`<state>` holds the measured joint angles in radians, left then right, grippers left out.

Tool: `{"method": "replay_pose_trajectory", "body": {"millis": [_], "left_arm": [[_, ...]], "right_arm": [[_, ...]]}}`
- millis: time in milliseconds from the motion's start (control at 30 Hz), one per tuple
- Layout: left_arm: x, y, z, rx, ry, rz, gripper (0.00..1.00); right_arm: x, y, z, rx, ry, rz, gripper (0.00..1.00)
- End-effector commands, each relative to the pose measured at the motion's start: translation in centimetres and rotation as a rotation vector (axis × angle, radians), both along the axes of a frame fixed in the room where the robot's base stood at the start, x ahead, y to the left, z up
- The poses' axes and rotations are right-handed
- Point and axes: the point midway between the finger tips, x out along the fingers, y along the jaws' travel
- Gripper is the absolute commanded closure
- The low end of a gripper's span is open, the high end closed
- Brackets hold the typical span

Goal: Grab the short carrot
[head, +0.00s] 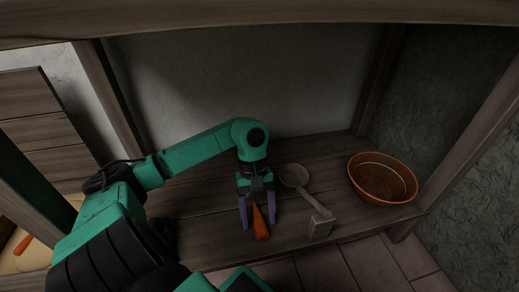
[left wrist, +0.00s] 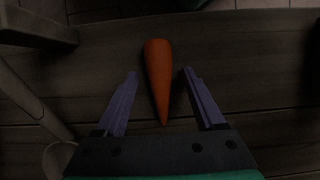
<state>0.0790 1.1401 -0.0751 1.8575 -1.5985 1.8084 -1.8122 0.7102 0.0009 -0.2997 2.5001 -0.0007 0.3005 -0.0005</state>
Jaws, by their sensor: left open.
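A short orange carrot (head: 261,226) lies on the wooden shelf, its thick end toward the front edge. In the left wrist view the carrot (left wrist: 158,75) lies between the fingers, its thin tip toward the palm and its thick end reaching past the fingertips. My left gripper (head: 260,224) is open above the shelf, one finger on each side of the carrot, with a gap on both sides in the left wrist view (left wrist: 160,72). Another orange carrot (head: 23,244) shows at the far left on a pale surface, partly cut off. My right gripper is not in view.
A brown bowl (head: 382,178) stands at the right of the shelf. Wooden posts and a top beam frame the space.

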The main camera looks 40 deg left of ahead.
Motion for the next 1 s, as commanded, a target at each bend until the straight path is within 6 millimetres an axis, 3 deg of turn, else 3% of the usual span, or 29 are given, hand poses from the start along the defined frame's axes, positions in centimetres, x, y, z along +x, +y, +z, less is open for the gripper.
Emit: {"method": "replay_pose_trajectory", "body": {"millis": [100,133,300,633,900,1000], "left_arm": [[0.0,0.0,0.2,0.0,0.0,0.0,0.29],[0.0,0.0,0.2,0.0,0.0,0.0,0.36],[0.0,0.0,0.2,0.0,0.0,0.0,1.0],[0.0,0.0,1.1,-0.001,-0.001,-0.001,1.0],[0.1,0.0,8.1,0.001,-0.004,-0.001,1.0],[0.1,0.0,9.8,0.0,-0.003,-0.002,1.0]], "right_arm": [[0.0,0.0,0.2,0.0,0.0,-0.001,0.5],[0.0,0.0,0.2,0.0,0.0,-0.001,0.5],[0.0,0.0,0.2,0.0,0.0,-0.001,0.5],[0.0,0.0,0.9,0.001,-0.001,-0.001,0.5],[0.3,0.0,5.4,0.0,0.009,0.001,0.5],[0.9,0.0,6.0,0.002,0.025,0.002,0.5]]}}
